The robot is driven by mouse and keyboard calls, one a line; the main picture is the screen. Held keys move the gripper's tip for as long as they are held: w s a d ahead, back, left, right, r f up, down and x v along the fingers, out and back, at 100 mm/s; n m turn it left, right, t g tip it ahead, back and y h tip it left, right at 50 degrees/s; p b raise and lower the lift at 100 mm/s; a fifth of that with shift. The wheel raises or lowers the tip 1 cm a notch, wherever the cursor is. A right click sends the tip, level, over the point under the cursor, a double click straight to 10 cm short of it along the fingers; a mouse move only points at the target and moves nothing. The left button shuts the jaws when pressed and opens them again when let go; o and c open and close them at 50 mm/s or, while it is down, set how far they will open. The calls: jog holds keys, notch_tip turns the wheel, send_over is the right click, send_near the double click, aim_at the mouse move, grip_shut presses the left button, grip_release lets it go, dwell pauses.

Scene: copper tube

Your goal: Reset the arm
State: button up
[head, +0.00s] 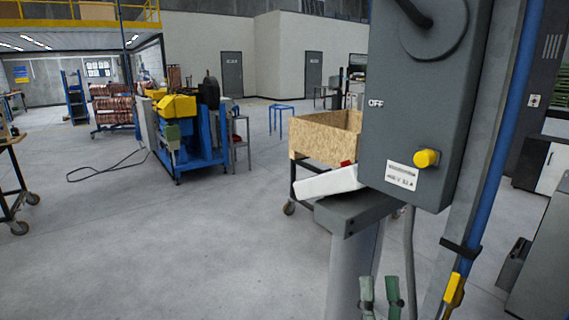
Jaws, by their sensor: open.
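My gripper (380,294) shows only at the bottom edge, right of the middle. Its two green-grey fingertips point up and stand apart, with nothing visible between them. They appear in front of a grey post (352,255). The rest of the gripper and the arm is below the frame. A grey control box (412,120) marked OFF, with a yellow knob (426,158) and a dark rotary switch on its face, fills the upper right, close by. No copper tube is seen near the gripper.
A blue and yellow machine (185,130) stands at the left middle. A wooden crate (322,138) rests on a wheeled cart behind the control box. A blue pipe (505,130) runs down at right. The grey floor (180,250) at left and centre is clear except for a black cable.

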jog(key=s+d+f+n+g+y, duration=0.1)
jog(key=s+f+n+g, duration=0.35)
jog(key=s+f, duration=1.35)
jog(key=s+f+g, duration=0.3)
jog(key=s+g, duration=0.1)
jog(key=s, duration=0.7)
jog(key=s+f+n+g, duration=0.1)
jog(key=s+f+g, duration=0.2)
jog(key=s, duration=0.7)
jog(key=shift+s+d+f+g, duration=0.2)
jog(key=shift+s+f+g, duration=0.05)
jog(key=shift+s+g, duration=0.2)
